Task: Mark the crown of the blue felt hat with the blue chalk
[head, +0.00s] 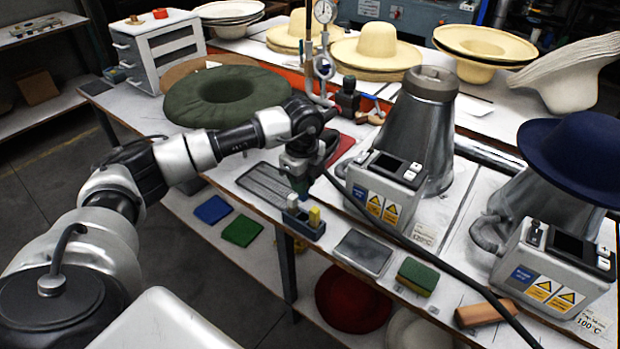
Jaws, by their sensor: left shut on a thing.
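My left gripper (299,182) points down just above the chalk holder (304,226) at the table's front edge. It is shut on the blue chalk (301,192), of which only a small blue part shows below the fingers. A white chalk and a yellow chalk (314,216) stand in the holder. The blue felt hat (575,150) sits on the right-hand steam press, crown up, well to the right of my gripper. My right gripper is out of view.
The left press (427,130) stands between my left gripper and the blue hat, with a black hose crossing in front. A grey pad (363,253), a green-and-yellow sponge (418,276) and a brown block (487,313) lie along the front edge. A green hat (226,97) lies behind my arm.

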